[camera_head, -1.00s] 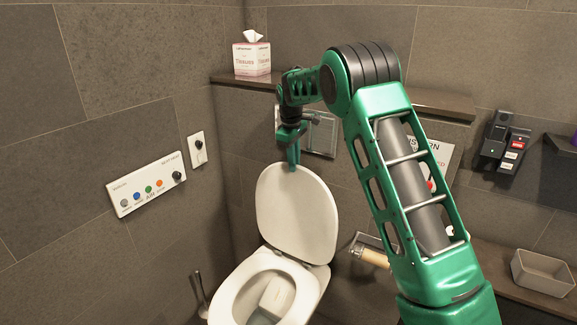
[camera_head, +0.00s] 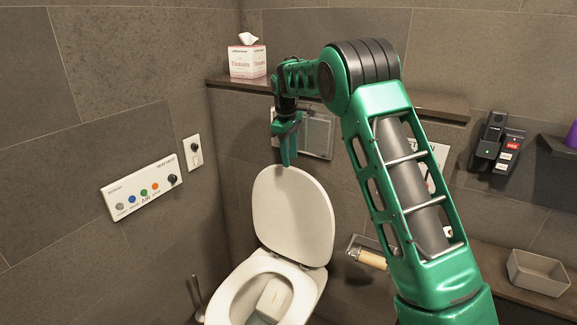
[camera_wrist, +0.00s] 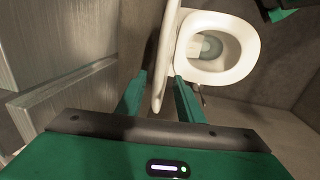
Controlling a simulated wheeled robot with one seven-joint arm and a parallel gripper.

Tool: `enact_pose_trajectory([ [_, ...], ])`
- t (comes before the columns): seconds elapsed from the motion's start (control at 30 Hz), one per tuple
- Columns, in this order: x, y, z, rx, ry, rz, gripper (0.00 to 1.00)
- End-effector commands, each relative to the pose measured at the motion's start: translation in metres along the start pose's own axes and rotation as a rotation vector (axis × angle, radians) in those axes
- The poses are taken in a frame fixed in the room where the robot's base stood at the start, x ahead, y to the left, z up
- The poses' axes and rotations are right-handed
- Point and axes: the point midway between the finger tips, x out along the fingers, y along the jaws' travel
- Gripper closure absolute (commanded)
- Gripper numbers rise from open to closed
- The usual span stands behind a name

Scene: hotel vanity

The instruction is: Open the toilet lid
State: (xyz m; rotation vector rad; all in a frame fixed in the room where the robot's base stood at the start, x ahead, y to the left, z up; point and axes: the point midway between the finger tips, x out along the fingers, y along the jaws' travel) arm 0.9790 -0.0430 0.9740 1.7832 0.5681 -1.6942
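The pale toilet lid (camera_head: 293,215) stands raised, close to upright, at the back of the toilet. The seat ring (camera_head: 238,288) lies down on the bowl, whose opening shows. My gripper (camera_head: 287,163) points down at the lid's top edge, with its fingertips at or just above it. In the wrist view the lid (camera_wrist: 166,55) shows edge-on between my two spread green fingers (camera_wrist: 159,82), with gaps beside it. The bowl (camera_wrist: 238,50) lies open beyond. My gripper is open; I cannot tell whether a finger touches the lid.
A tissue box (camera_head: 247,58) stands on the wall ledge (camera_head: 430,105) behind my arm. A flush plate (camera_head: 318,135) is behind my gripper. A control panel (camera_head: 143,187) is on the left wall. A paper holder (camera_head: 368,252) and a tray (camera_head: 540,271) are at right.

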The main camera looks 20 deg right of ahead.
Motion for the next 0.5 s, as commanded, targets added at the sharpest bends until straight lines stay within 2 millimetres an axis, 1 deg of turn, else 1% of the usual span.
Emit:
enact_pose_trajectory([
  [0.03, -0.011, 0.0, -0.001, 0.0, 0.002, 0.002, 0.66],
  [0.2, -0.041, 0.0, -0.001, -0.001, 0.0, 0.0, 0.66],
  [0.4, -0.061, 0.0, 0.0, 0.0, -0.001, -0.001, 0.66],
  [0.5, -0.065, 0.0, 0.0, 0.0, -0.002, -0.002, 0.66],
])
